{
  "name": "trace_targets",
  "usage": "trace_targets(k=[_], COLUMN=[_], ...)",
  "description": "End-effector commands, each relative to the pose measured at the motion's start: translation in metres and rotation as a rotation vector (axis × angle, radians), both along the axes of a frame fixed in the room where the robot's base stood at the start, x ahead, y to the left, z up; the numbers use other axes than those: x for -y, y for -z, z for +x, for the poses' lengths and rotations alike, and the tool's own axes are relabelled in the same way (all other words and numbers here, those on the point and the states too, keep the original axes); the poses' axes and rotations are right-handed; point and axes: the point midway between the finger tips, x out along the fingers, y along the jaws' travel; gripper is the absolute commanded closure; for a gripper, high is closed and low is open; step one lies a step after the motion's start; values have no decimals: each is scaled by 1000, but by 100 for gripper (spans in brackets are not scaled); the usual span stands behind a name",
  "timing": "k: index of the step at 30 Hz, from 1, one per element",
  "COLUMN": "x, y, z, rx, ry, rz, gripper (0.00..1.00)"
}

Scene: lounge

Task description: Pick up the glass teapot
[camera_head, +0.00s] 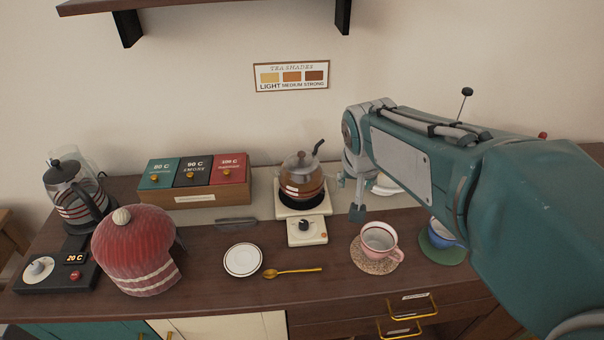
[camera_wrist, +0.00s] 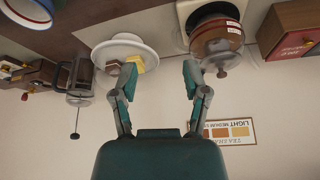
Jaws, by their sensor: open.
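The glass teapot (camera_head: 303,190) holds amber tea and has a brown lid and dark spout. It stands upright on a cream warmer (camera_head: 307,230) with a black knob. It also shows, inverted, in the wrist view (camera_wrist: 217,42), right of my fingers. My gripper (camera_head: 350,197) is open and empty, just right of the teapot in the head view and apart from it. The wrist view shows both fingers spread (camera_wrist: 160,70), with a white dish (camera_wrist: 103,48) holding yellowish cubes behind the left finger. My arm partly hides this dish in the head view.
A glass kettle (camera_head: 66,171) with a black handle stands far left, beside a red knitted cover (camera_head: 130,245). A tea box (camera_head: 199,195) is left of the teapot. A saucer (camera_head: 243,260), golden spoon (camera_head: 292,271) and pink cup (camera_head: 379,239) are in front. Wall behind.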

Motion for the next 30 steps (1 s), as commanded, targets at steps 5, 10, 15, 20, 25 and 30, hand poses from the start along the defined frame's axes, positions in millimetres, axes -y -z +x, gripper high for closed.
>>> trace_targets(k=[5,10,15,20,25,30], x=[-6,-10,-11,-9,-6,-4], y=[23,45,57,70,97,110], z=[45,80,97,103,113,119], rx=[-18,-26,-27,-29,-30,-27], ry=[44,83,104,109,107,107], rz=[0,1,4,6,4,4], gripper=[41,41,41,41,41,41])
